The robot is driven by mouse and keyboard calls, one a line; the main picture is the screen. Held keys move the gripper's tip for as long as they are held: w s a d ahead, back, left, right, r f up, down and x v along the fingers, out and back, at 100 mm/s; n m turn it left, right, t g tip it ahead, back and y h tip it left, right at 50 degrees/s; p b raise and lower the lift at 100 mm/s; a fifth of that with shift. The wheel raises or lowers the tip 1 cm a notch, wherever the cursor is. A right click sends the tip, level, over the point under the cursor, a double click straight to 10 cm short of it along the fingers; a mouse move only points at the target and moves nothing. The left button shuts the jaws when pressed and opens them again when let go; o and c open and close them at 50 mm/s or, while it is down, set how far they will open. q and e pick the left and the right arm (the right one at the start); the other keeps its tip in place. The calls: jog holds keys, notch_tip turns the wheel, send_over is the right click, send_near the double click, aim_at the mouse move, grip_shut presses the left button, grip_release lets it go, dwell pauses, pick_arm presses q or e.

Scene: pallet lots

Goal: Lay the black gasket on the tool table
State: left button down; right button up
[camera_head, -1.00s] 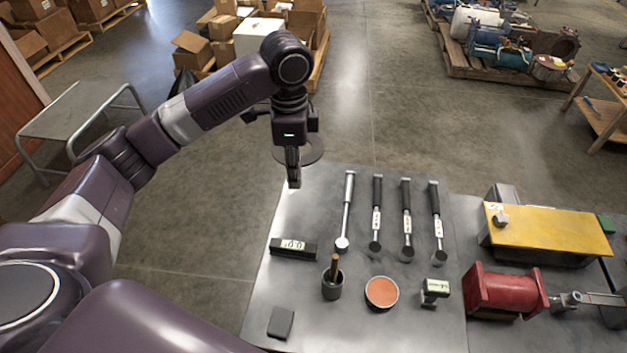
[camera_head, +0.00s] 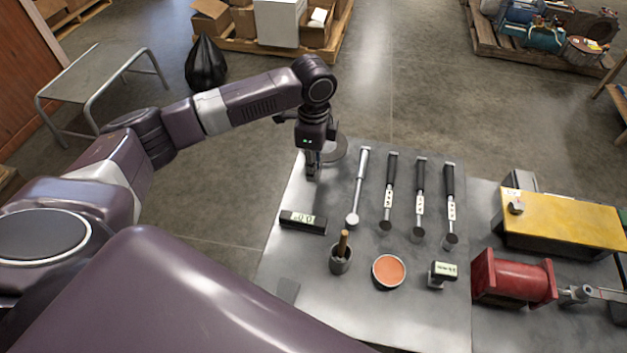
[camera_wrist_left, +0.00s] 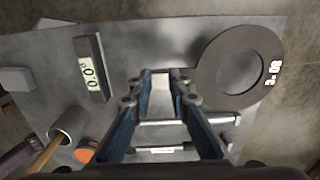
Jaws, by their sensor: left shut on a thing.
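The black gasket is a flat dark ring with a tab and a white printed mark. It shows in the left wrist view (camera_wrist_left: 210,62) at the upper right and in the head view (camera_head: 341,153) beyond my gripper. My left gripper (camera_head: 312,174) is shut on the gasket's tab; its fingers show in the left wrist view (camera_wrist_left: 170,82). The ring sticks out flat past the fingertips. The grey metal tool table (camera_head: 400,315) lies below, and the gasket overlaps its far left corner in the head view. Whether it touches the top, I cannot tell. My right gripper is not in view.
A black digital gauge (camera_head: 303,222), a metal-headed tool (camera_head: 358,188) and several black-handled tools (camera_head: 420,190) lie nearby. A cup with a brush (camera_head: 341,260), an orange-filled dish (camera_head: 389,271) and a red cylinder (camera_head: 513,278) are nearer. The far left corner has bare metal.

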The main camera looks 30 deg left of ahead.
aim_at(313, 190)
pick_arm(q)
notch_tip(313, 190, down, 6)
jog(key=shift+r, duration=0.2)
jog(key=c, duration=1.8)
grip_release()
notch_tip(313, 190, up, 12)
jog(key=shift+r, duration=0.1)
